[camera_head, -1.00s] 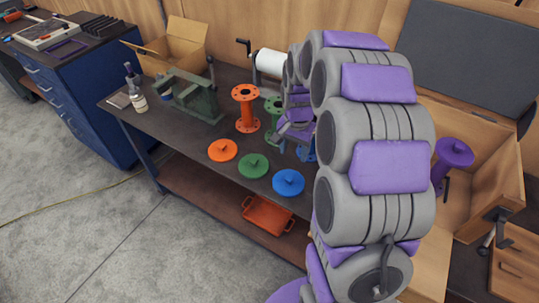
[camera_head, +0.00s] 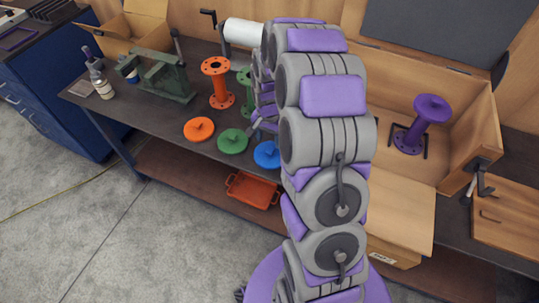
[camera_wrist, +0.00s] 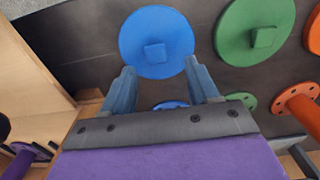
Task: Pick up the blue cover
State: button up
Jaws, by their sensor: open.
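The blue cover (camera_wrist: 157,36) is a round disc with a square knob. It lies flat on the dark bench top; in the head view the blue cover (camera_head: 266,155) is partly hidden behind my arm. My gripper (camera_wrist: 160,72) is open, and its two fingers reach toward the blue cover's near edge in the wrist view. Nothing is between the fingertips except the cover's near edge in the picture; I cannot tell the height above it. In the head view my gripper (camera_head: 256,128) is mostly hidden by my arm.
The green cover (camera_head: 233,141) and orange cover (camera_head: 199,129) lie beside the blue one. An orange flanged pipe (camera_head: 219,84) and a green pipe (camera_head: 245,94) stand behind. A green vise (camera_head: 163,76) is at left.

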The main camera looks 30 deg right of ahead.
aim_at(270, 150)
jog(key=f, duration=0.1)
jog(key=f+b, duration=0.1)
jog(key=f, duration=0.3)
jog(key=shift+s+d+f+b, duration=0.2)
jog(key=shift+d+f+b, duration=0.05)
jog(key=shift+b, duration=0.05)
jog(key=shift+r, duration=0.1)
jog(key=shift+c, duration=0.4)
grip_shut()
